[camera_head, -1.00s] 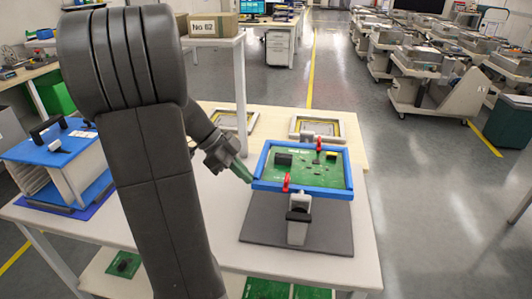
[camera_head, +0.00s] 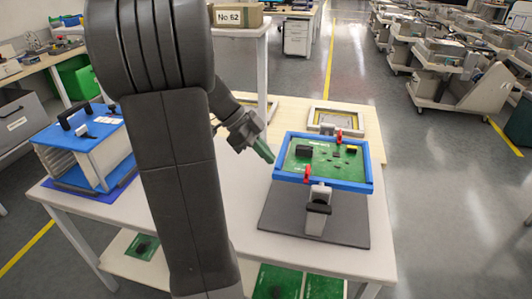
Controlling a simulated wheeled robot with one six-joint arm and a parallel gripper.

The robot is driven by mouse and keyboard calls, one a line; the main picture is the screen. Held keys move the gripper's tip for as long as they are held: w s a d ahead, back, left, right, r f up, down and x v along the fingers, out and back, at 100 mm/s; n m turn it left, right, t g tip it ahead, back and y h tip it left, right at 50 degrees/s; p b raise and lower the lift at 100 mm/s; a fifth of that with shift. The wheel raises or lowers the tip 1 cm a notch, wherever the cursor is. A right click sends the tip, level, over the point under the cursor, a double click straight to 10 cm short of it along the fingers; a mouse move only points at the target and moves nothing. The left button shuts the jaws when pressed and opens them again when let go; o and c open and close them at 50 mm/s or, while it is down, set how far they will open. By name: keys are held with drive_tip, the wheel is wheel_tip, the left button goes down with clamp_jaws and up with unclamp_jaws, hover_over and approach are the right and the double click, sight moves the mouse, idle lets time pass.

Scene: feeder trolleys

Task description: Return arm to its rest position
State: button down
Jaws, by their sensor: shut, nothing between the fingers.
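My arm (camera_head: 165,150) stands large in front of the table, left of centre. My gripper (camera_head: 264,150) has green fingers pointing down to the right. It is shut and empty, just left of the far left corner of a blue frame. The blue frame (camera_head: 325,184) holds a green circuit board (camera_head: 330,172) with dark parts on it. Two red clamps (camera_head: 308,174) sit at its edges. The frame stands on a grey stand (camera_head: 318,207) over a dark base plate (camera_head: 280,225). I cannot tell whether the fingertips touch the frame.
A blue and white rack (camera_head: 85,150) stands on the white table (camera_head: 262,250) at the left. Green boards (camera_head: 280,282) lie on the lower shelf. Feeder trolleys (camera_head: 450,75) stand at the back right, with open floor before them.

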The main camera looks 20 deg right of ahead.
drive_tip(key=v, duration=1)
drive_tip(key=shift+a+b, duration=0.35)
drive_tip(key=shift+f, duration=0.15)
approach(274, 173)
drive_tip(key=s+d, duration=0.2)
drive_tip(key=f+b, duration=0.1)
drive_tip(key=f, duration=0.1)
drive_tip(key=d+f, duration=0.1)
drive_tip(key=f, duration=0.2)
drive_tip(key=shift+s+d+b, duration=0.2)
drive_tip(key=shift+d+b, duration=0.05)
drive_tip(key=shift+b, duration=0.1)
